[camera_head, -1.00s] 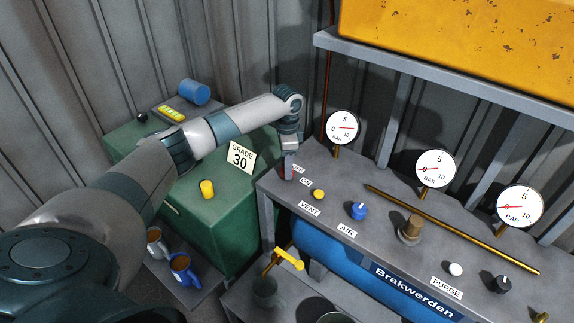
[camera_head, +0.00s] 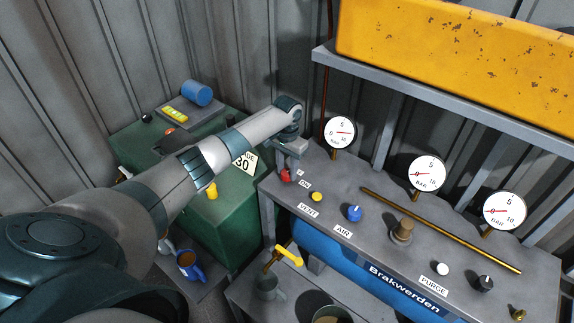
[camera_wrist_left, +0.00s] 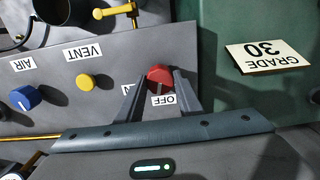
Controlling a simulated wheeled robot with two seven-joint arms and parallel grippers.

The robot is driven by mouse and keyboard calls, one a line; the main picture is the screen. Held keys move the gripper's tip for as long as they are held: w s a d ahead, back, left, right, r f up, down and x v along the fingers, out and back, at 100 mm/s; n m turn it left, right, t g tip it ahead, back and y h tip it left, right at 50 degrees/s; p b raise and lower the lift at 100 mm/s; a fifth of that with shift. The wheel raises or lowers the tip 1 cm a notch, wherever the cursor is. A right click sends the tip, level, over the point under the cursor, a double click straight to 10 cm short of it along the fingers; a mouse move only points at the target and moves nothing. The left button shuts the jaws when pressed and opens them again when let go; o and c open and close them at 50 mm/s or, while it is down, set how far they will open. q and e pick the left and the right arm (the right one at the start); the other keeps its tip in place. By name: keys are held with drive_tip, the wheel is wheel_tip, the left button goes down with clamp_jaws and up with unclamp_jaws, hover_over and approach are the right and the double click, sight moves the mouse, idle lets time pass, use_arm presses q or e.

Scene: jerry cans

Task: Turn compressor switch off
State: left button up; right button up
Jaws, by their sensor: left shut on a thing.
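The red compressor switch (camera_head: 285,175) is a knob at the left end of the grey panel (camera_head: 335,215). It also shows in the left wrist view (camera_wrist_left: 160,74), beside the label OFF (camera_wrist_left: 164,100); another label there is mostly covered by a finger. My left gripper (camera_head: 287,165) reaches down onto the switch from above. In the left wrist view its two fingers (camera_wrist_left: 158,85) stand on either side of the red knob, shut on it. The knob's exact turn is hard to tell. My right gripper is not in view.
A yellow button (camera_head: 317,197), a blue knob (camera_head: 354,213) and a brown knob (camera_head: 402,230) stand along the panel. Gauges (camera_head: 340,132) rise behind them. A green cabinet (camera_head: 225,225) with a GRADE 30 sign (camera_head: 246,163) is at left, and a yellow-handled valve (camera_head: 289,255) is below.

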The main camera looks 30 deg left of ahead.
sight(287, 172)
use_arm(q)
drive_tip(key=shift+w+r+n, duration=0.1)
drive_tip(key=shift+n, duration=1.3)
drive_tip(key=o, duration=1.1)
drive_tip(key=shift+c, duration=0.2)
drive_tip(key=shift+r, duration=0.5)
wheel_tip(287, 172, up, 16)
drive_tip(key=b, duration=0.4)
drive_tip(key=shift+r+b, duration=0.2)
drive_tip(key=shift+b, duration=0.15)
